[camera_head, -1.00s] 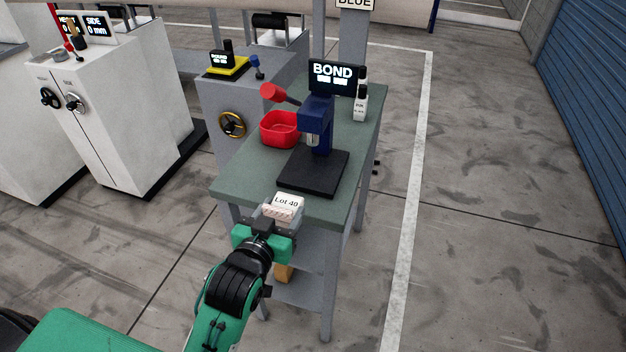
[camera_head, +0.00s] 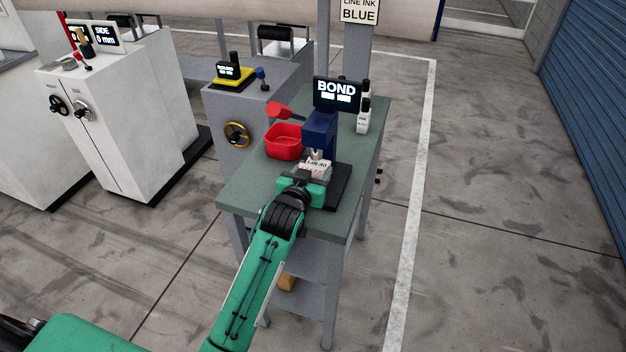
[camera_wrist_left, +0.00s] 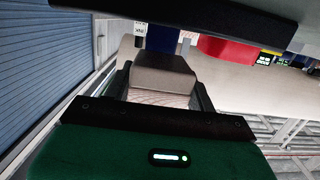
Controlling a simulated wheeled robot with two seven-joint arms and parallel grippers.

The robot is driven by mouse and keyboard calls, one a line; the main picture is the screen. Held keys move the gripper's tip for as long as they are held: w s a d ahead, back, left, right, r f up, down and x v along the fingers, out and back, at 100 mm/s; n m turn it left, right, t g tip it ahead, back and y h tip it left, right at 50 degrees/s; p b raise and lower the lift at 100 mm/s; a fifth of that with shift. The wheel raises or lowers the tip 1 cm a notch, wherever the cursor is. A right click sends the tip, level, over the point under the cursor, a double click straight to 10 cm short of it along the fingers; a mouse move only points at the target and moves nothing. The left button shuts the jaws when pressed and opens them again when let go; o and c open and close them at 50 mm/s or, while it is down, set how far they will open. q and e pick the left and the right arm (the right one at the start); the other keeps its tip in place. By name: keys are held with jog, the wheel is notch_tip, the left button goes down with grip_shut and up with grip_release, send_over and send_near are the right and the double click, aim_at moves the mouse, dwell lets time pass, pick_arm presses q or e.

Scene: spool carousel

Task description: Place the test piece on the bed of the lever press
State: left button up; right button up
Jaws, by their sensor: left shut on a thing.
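The test piece (camera_head: 317,165), a pale block with a "Lot 40" label, is at the blue lever press (camera_head: 320,132), just in front of and below its ram. My left gripper (camera_head: 313,176) is shut on it, over the black bed (camera_head: 340,188). I cannot tell whether the piece touches the bed, because my gripper covers much of it. In the left wrist view the test piece (camera_wrist_left: 165,80) sits between the two dark fingers. The press lever with its red knob (camera_head: 278,110) points to the left. My right gripper is not in view.
A red tray (camera_head: 284,141) stands on the green table (camera_head: 245,188), left of the press. A "BOND" display (camera_head: 337,94) and white bottles (camera_head: 363,118) stand behind it. A grey cabinet with a yellow handwheel (camera_head: 237,135) adjoins the table's left side.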

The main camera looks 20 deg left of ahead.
pick_arm(q)
notch_tip(320, 180, down, 3)
jog(key=shift+f+p, duration=0.1)
jog(key=shift+p, duration=0.2)
jog(key=shift+f, duration=0.15)
jog(key=o, duration=1.1)
jog(key=shift+f, duration=0.1)
